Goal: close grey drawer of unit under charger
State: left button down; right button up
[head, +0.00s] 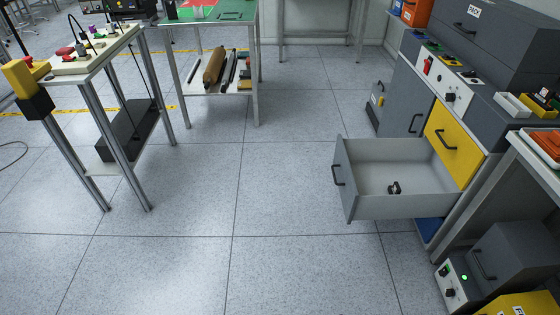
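The grey drawer (344,180) is pulled far out of the drawer unit at the right. Its front faces left and carries a dark handle (338,175). A small dark object (393,188) lies inside on the drawer's floor. Above it on the unit is a shut yellow drawer (454,140). A grey front (402,106) with a handle beside the yellow one also looks shut. Devices with knobs and sockets (450,84) stand on top of the unit; I cannot tell which is the charger. Neither of my grippers is in view.
The tiled floor left of the open drawer is clear. A table (85,62) with a yellow and black block at its corner stands at the left. A green-topped table (240,14) is at the back. A grey box (498,258) and a device with a green light stand at the lower right.

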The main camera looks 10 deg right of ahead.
aim_at(365, 169)
jog(key=u, duration=0.35)
jog(key=i, duration=1.65)
jog(key=z, duration=0.7)
